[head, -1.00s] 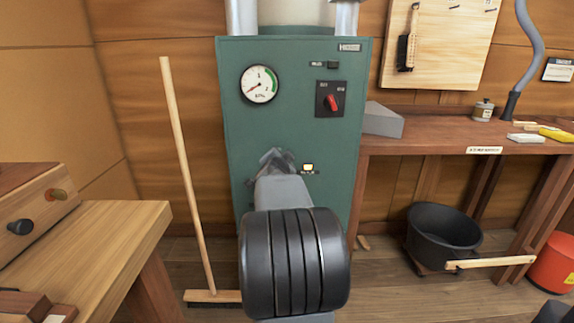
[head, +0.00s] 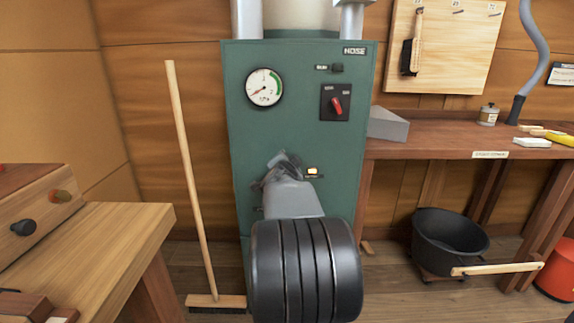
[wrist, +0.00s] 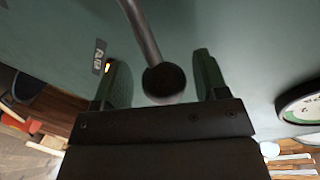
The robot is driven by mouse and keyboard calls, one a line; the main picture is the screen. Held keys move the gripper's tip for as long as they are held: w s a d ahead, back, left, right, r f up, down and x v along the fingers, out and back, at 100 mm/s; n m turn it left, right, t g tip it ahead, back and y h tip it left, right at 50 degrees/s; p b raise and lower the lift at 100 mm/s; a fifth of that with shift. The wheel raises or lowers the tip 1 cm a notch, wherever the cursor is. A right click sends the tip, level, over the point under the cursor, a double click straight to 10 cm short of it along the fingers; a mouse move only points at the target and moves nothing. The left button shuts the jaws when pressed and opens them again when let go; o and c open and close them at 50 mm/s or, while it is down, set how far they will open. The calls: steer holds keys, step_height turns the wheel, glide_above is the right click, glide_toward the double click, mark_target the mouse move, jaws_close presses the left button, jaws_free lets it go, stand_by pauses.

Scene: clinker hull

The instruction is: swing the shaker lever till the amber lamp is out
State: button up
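The shaker lever shows in the wrist view as a grey rod (wrist: 141,30) ending in a dark round knob (wrist: 164,80). My gripper (wrist: 163,72) is open, with one finger on each side of the knob and a visible gap on both sides. In the head view my gripper (head: 279,167) is in front of the green cabinet (head: 290,130), and the lever is hidden behind it. The amber lamp (head: 312,171) is lit on the cabinet face, just right of my gripper. It also shows glowing in the wrist view (wrist: 101,45).
The cabinet carries a round gauge (head: 264,88) and a red switch (head: 336,103). A broom (head: 190,180) leans at its left, beside a wooden bench (head: 110,230). At right are a workbench (head: 440,141) and a black tub (head: 450,245) on the floor.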

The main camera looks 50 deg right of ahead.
steer(key=p+v, duration=0.5)
steer(key=v, duration=0.8)
steer(key=shift+s+a, duration=0.2)
steer(key=shift+a, duration=0.15)
steer(key=shift+r, duration=0.1)
